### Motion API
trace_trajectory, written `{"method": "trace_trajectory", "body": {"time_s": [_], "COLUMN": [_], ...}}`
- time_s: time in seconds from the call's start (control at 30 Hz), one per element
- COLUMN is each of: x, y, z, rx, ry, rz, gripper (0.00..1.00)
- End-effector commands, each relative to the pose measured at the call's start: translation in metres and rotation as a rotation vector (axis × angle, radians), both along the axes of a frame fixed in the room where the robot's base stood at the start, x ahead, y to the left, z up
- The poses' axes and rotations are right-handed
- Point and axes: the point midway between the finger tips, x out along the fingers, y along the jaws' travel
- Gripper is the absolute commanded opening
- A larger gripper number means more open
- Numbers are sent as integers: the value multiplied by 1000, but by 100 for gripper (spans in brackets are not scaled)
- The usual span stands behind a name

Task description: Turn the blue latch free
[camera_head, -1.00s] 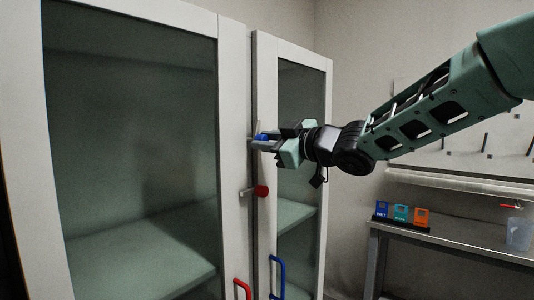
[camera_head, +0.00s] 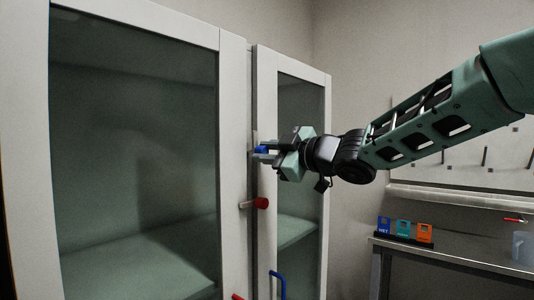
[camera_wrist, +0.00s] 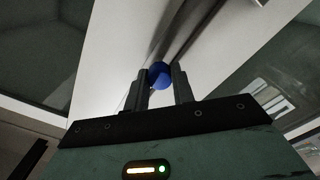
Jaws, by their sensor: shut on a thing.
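The blue latch (camera_head: 262,150) sits high at the seam between the two glass-fronted oven doors, on the right door's frame. In the wrist view its round blue knob (camera_wrist: 159,75) lies between the tips of my two fingers. My gripper (camera_head: 265,154) is shut on the knob, reaching in from the right. The fingers also show in the wrist view (camera_wrist: 160,88). They partly hide the latch's bar and mount. A red latch (camera_head: 261,203) is lower on the same seam, with its bar lying across it.
A blue handle (camera_head: 279,286) is low on the right door (camera_head: 328,180), and a red handle (camera_head: 237,297) is at the bottom of the left door (camera_head: 235,120). A bench (camera_head: 450,255) at right holds coloured cards (camera_head: 403,228) and a clear cup (camera_head: 522,247).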

Motion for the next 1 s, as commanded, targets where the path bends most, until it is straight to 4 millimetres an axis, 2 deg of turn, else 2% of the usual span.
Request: {"method": "trace_trajectory", "body": {"time_s": [0.03, 0.1, 0.37, 0.53, 0.67, 1.0], "x": [0, 0, 0, -6, -20, -69], "y": [0, 0, 0, -9, -27, -90], "z": [-1, -1, 0, -1, -1, -1], "rx": [-2, -2, 0, 0, -1, 0], "ry": [0, 0, 0, 0, -2, -1], "rz": [0, 0, 0, -1, -4, -5], "gripper": [27, 46, 46, 46, 46, 46]}}
